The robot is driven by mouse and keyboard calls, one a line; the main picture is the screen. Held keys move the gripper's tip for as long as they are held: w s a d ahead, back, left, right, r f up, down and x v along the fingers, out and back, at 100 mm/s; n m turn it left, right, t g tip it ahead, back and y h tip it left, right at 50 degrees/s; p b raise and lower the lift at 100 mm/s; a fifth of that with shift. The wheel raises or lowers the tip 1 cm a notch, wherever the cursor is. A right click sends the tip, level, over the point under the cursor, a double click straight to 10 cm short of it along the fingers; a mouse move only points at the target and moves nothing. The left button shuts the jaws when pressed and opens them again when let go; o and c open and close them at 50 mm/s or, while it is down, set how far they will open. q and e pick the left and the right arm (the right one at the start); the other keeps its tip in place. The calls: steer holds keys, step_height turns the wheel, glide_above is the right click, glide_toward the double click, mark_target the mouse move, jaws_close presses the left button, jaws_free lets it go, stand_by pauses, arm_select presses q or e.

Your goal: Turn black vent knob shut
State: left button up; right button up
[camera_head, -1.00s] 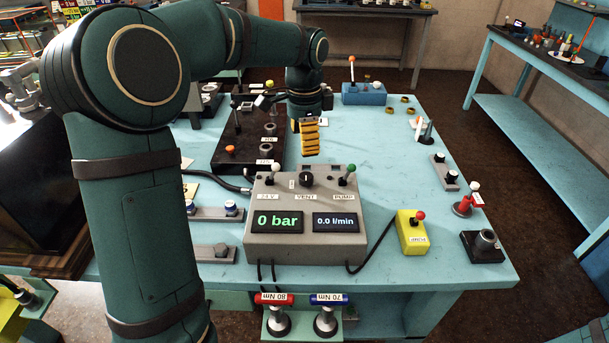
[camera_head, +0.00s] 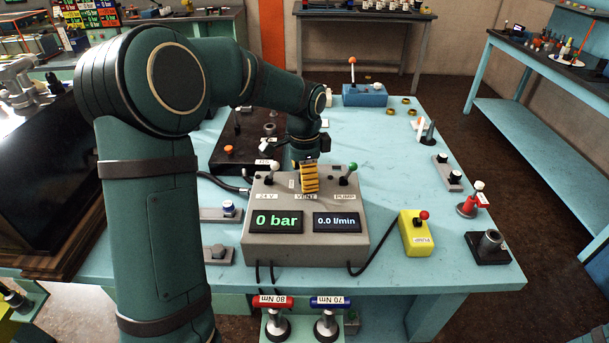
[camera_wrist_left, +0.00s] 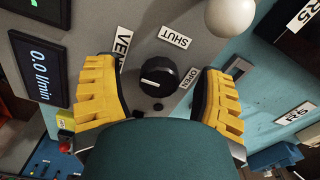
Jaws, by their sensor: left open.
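The black vent knob (camera_wrist_left: 158,77) shows in the left wrist view on the grey control box (camera_head: 330,252). In the head view my left gripper (camera_head: 309,180) is over the box top and hides the knob. My right gripper is not in view.
A white-tipped lever (camera_head: 273,167) and a green-tipped lever (camera_head: 353,167) stand on the box either side of the gripper. The displays read 0 bar and 0.0 l/min.

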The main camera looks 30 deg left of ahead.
arm_select(q)
steer(key=c, duration=1.2)
steer(key=n+p, duration=0.2)
steer(key=n, duration=0.2)
steer(key=shift+s+d, duration=0.1)
steer(key=n+p, duration=0.1)
steer(key=n, duration=0.2)
steer(key=n+p, duration=0.2)
steer(key=n, duration=0.3)
steer(key=shift+d+n+p, duration=0.15)
steer(key=shift+n+p, duration=0.15)
steer(key=n+p, duration=0.2)
steer(key=n, duration=0.3)
steer(key=shift+f, duration=0.1)
